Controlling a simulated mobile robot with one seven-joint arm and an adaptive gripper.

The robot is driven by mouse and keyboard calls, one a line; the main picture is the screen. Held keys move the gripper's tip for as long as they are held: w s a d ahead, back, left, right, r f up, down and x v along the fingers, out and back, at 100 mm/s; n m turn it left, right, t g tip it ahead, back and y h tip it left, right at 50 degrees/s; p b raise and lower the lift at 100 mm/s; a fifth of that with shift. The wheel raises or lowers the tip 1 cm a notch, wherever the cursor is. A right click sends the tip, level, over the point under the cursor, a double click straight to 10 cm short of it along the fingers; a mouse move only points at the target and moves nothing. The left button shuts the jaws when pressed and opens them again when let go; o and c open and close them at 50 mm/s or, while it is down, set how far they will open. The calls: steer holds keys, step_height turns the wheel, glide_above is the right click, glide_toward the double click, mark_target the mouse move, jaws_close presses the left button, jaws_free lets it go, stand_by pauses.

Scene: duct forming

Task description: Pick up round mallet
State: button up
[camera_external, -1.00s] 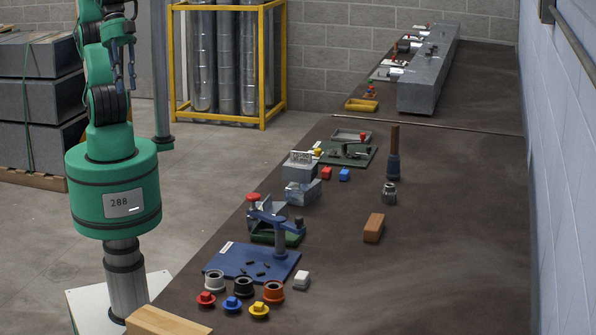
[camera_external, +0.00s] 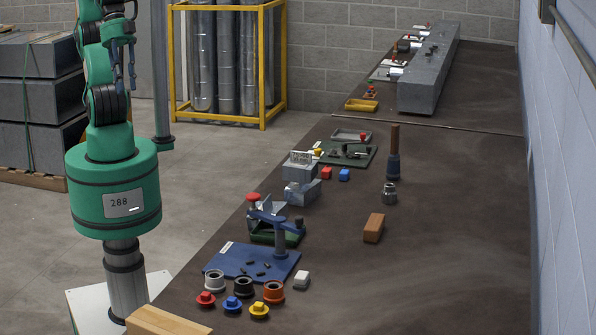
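The round mallet (camera_external: 393,166) stands upright on the dark workbench, its dark blue-grey round head at the bottom and its brown handle pointing up. It is on the right half of the bench, behind a small metal cylinder fitting. My gripper (camera_external: 125,84) hangs at the upper left, fingers pointing down, far from the mallet and off the bench. Its two fingers look apart with nothing between them.
The workbench (camera_external: 450,240) has free room on its right side. A brown block (camera_external: 374,228) and a metal fitting (camera_external: 389,194) lie in front of the mallet. A blue fixture (camera_external: 252,262) and coloured caps fill the left edge. A long grey duct (camera_external: 428,70) lies behind.

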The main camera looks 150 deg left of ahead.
steer(key=o, duration=0.5)
steer(key=shift+o, duration=0.2)
steer(key=shift+r, duration=0.1)
